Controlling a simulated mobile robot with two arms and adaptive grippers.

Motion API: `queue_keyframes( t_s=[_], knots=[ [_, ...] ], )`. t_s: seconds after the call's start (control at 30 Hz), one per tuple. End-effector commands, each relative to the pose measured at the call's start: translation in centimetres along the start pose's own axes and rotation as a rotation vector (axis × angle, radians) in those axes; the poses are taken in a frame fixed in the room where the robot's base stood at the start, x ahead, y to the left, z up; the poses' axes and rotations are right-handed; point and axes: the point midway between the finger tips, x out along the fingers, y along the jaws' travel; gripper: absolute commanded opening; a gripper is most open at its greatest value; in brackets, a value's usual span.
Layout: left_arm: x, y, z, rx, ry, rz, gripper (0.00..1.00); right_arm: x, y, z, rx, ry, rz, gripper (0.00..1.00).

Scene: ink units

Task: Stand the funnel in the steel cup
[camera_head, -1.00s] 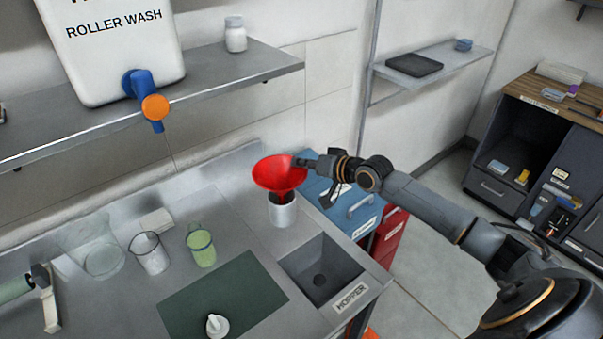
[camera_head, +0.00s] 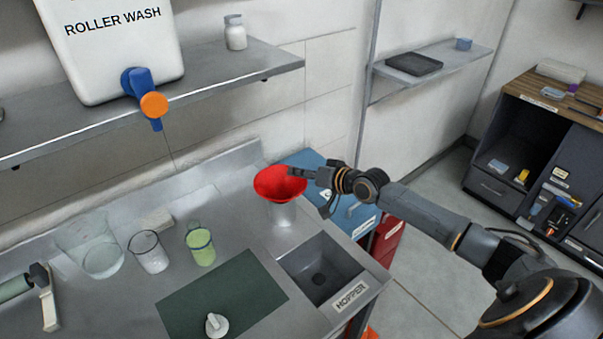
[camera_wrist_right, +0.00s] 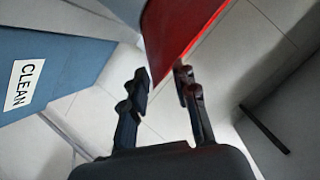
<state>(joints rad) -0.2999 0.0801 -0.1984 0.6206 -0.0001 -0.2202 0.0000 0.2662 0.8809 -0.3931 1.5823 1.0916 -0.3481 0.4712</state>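The red funnel (camera_head: 280,184) is upright with its wide mouth up, and its underside meets the top of the steel cup (camera_head: 282,214). Its stem is hidden, seemingly inside the cup. The cup stands on the steel counter, left of the blue bin. My right gripper (camera_head: 292,171) is at the funnel's right rim. In the right wrist view its fingers (camera_wrist_right: 162,80) are apart, with the edge of the red funnel (camera_wrist_right: 185,35) between and beyond them; a gap shows beside the funnel.
The hopper sink (camera_head: 320,270) lies in front of the cup, with a green mat (camera_head: 222,300) to its left. A green-filled beaker (camera_head: 201,246) and clear beakers stand further left. A blue bin (camera_head: 345,212) is right of the cup. A shelf (camera_head: 225,80) hangs above.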

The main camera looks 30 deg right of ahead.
Motion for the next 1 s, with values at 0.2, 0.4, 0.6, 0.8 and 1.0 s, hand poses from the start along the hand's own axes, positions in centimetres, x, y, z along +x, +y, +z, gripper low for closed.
queue_keyframes(
  t_s=[0.2,0.4,0.6,0.8,1.0],
  knots=[
    [-0.4,0.0,0.0,0.000,0.000,0.000,0.76,-0.2,-0.3,-0.3,0.000,0.000,0.000,0.28],
    [-0.4,0.0,0.0,0.000,0.000,0.000,0.76,-2.5,-0.2,-0.3,-0.002,-0.002,0.003,0.28],
    [-0.1,0.0,0.0,0.001,0.000,0.000,0.76,-6.4,-0.3,-0.2,-0.004,-0.005,0.002,0.28],
    [0.0,0.0,0.0,0.002,0.000,0.001,0.76,-9.4,-0.3,-0.3,-0.004,-0.005,0.002,0.28],
    [-0.2,0.1,0.0,0.002,0.000,0.001,0.76,-11.3,-0.2,-0.4,0.001,-0.002,0.004,0.28]
  ],
)
